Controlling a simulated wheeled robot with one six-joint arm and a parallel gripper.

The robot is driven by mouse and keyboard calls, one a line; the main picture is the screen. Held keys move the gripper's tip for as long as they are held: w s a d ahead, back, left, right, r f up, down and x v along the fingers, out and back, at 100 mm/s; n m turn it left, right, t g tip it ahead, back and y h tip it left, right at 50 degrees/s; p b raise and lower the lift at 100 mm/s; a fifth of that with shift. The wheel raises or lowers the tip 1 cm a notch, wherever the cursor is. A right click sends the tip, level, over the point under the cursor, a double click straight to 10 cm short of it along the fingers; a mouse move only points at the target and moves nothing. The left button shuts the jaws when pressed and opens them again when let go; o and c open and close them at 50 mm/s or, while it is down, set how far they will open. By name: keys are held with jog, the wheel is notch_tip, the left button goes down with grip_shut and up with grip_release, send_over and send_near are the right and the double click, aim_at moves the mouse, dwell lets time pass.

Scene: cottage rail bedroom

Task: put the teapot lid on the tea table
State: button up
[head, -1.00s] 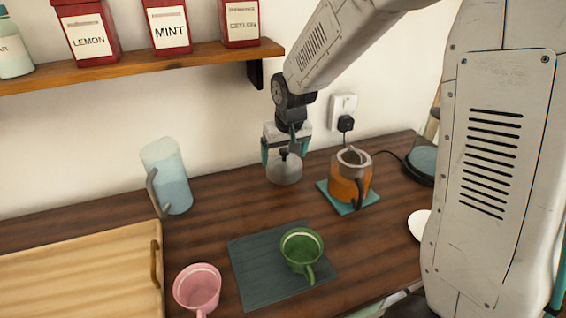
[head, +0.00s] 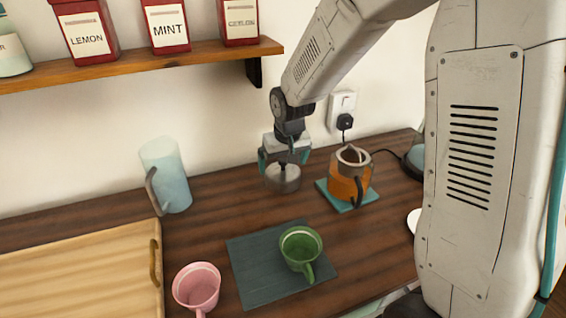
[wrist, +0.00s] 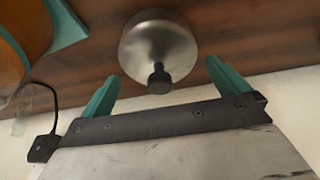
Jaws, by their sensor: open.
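The teapot lid, a grey metal dome (head: 282,182) with a black knob, sits on the dark wooden table top (head: 222,205) near the wall. In the wrist view the lid (wrist: 158,42) fills the top middle, its knob pointing toward my gripper. My gripper (head: 284,159) is above the lid, fingers pointing down. In the wrist view its two teal fingertips (wrist: 161,74) are wide apart, one each side of the knob, and touch nothing. The glass teapot (head: 349,180) with amber tea stands to the right on a teal mat (head: 369,197), with no lid on it.
A blue glass pitcher (head: 171,180) stands to the left. A green cup (head: 300,246) on a slate mat (head: 255,275), a pink cup (head: 197,288) and a wooden tray (head: 80,275) are in front. A shelf (head: 130,68) with tins hangs above. A plugged-in cord (head: 345,122) is behind the teapot.

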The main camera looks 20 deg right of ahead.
aim_at(287, 176)
jog(key=v, duration=1.1)
jog(key=s+d+r+g, duration=0.1)
jog(key=s+r, duration=0.1)
jog(key=s, duration=1.2)
jog(key=s+d+r, duration=0.2)
jog(key=s+r, duration=0.1)
jog(key=s, duration=1.2)
jog(key=shift+r+g, duration=0.3)
jog(key=shift+g, duration=0.1)
